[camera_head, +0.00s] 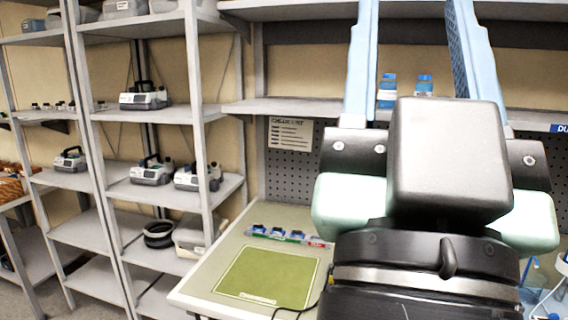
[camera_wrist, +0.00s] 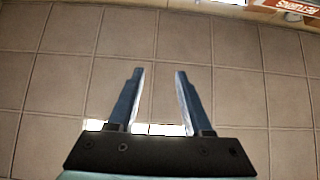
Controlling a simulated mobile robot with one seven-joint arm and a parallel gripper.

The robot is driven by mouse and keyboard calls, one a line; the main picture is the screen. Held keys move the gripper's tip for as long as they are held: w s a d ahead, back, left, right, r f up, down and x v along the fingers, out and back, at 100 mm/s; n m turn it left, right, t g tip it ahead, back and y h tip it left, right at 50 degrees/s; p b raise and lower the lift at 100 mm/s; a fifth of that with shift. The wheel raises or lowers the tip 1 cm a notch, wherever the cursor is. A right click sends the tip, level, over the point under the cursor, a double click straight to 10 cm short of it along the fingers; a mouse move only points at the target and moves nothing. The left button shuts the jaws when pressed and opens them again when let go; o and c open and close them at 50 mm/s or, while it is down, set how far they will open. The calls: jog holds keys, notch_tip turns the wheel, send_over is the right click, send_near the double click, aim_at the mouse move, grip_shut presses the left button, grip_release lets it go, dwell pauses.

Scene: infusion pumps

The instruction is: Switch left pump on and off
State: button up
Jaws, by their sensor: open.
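Several grey-white pumps with dark handles stand on the shelving at left in the head view. One pump (camera_head: 145,98) is alone on an upper shelf, and a pair, a left one (camera_head: 152,171) and a right one (camera_head: 194,179), share the shelf below. Another pump (camera_head: 70,160) is on the rack farther left. I cannot tell which one the task calls left. My gripper (camera_head: 414,30) is raised at the right, apart from the pumps, its tips cut off by the frame. In the wrist view, my gripper (camera_wrist: 160,72) is open and empty above floor tiles.
A workbench (camera_head: 210,275) with a green mat (camera_head: 266,277) and a row of small blue items (camera_head: 277,234) stands ahead, below a pegboard. Grey shelf posts (camera_head: 197,120) stand in front of the shelves. A black ring-shaped object (camera_head: 158,234) lies on a low shelf.

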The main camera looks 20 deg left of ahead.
jog(key=shift+c, duration=0.2)
grip_shut()
dwell(1.4)
